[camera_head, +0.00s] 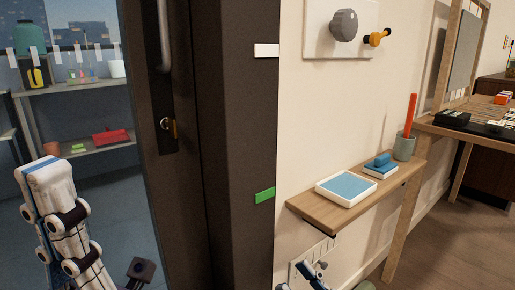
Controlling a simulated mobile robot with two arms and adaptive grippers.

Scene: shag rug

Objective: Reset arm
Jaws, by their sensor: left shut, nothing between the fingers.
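A small blue, white and dark part at the bottom centre (316,274) appears to belong to my right arm. It is mostly cut off by the frame edge, and its finger state does not show.
A dark door frame (230,120) with a handle rises right of the left gripper. A wooden wall shelf (305,205) holds a blue-topped tray (347,187), a blue block and a cup. A table (450,130) stands at right. Shelves show behind the glass. Floor at lower right is clear.

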